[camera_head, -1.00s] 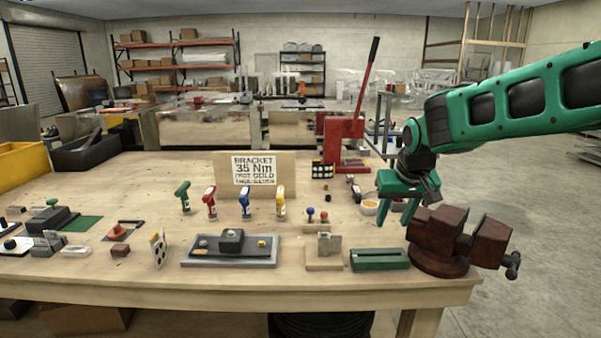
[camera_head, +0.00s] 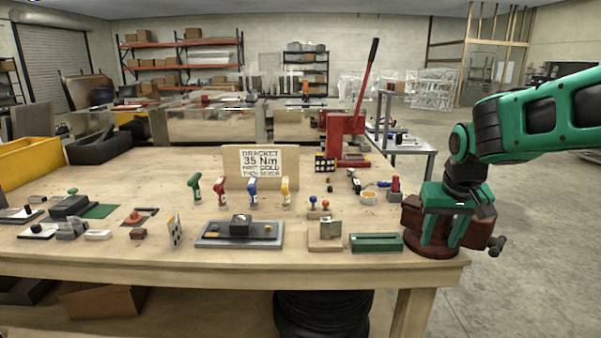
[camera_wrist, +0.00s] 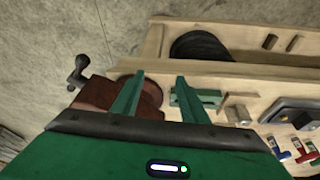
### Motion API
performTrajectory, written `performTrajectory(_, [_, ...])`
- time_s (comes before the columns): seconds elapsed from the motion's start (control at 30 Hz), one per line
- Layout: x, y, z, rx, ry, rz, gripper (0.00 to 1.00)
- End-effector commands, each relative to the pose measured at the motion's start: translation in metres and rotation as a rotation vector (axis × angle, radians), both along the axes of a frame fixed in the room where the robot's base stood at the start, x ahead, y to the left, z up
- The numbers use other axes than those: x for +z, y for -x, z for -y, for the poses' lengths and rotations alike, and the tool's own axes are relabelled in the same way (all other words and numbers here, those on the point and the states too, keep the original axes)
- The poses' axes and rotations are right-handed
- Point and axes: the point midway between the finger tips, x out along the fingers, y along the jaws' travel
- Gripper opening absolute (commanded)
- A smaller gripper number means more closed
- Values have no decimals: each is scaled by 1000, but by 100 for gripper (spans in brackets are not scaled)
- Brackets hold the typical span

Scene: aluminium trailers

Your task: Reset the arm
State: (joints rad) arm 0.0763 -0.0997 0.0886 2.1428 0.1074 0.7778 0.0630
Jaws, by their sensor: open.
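My green arm reaches in from the right in the head view. My gripper (camera_head: 440,245) points down in front of the dark red vise (camera_head: 412,222) at the table's right end, hiding much of it. In the wrist view my gripper (camera_wrist: 158,82) shows two green fingers standing apart with nothing held between them. The vise (camera_wrist: 95,90) shows there beside and behind the left finger. I cannot tell whether the fingers touch the vise.
The wooden table (camera_head: 130,250) holds a green block (camera_head: 376,242), a grey fixture plate (camera_head: 240,234), several coloured drivers and a bracket sign (camera_head: 261,163). A red lever press (camera_head: 345,137) stands behind. Open floor (camera_head: 540,220) lies right of the table.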

Motion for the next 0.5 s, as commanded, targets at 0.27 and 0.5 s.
performTrajectory(0.27, [-14,113,66,-176,-14,-109,40])
performTrajectory(0.5, [-44,244,93,-355,-100,-237,40])
